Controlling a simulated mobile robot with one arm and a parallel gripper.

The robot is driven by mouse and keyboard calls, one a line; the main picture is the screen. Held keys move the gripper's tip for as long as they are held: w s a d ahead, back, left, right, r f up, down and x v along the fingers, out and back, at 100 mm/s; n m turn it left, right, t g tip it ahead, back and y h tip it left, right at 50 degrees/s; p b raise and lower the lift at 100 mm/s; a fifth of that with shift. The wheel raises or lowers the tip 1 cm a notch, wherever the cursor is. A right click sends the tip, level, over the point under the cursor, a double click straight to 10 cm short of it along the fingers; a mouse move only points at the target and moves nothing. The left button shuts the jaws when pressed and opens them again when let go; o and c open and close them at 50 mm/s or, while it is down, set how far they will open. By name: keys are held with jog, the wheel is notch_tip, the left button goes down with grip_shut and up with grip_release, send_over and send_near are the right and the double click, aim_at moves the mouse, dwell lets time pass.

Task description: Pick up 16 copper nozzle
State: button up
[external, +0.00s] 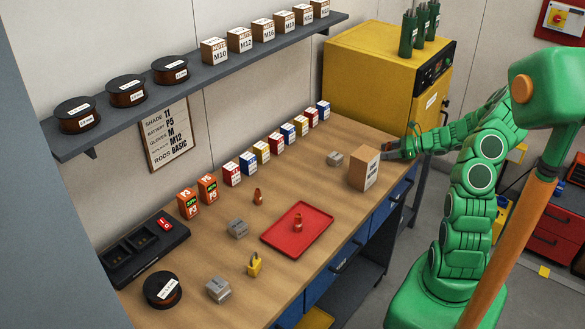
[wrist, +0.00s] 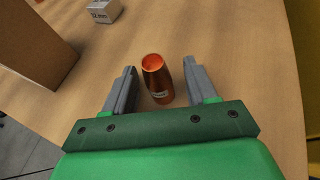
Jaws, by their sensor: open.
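A copper nozzle (wrist: 158,80) stands on the wooden bench in the wrist view, between the two fingers of my gripper (wrist: 160,68). The fingers are open, with a gap on each side of it. A small pale label on it is too small to read. In the external view my gripper (external: 391,151) is at the bench's right end, just beyond the cardboard box; no nozzle shows there.
The cardboard box (external: 364,168) stands close to my gripper, and its side (wrist: 34,48) fills the left of the wrist view. A grey block (external: 335,159) lies behind it. A yellow machine (external: 366,72) stands at the bench's far end. A padlock (external: 254,266) is nearer the front.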

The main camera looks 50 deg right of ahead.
jog(key=c, duration=1.1)
jog(key=shift+o, duration=0.2)
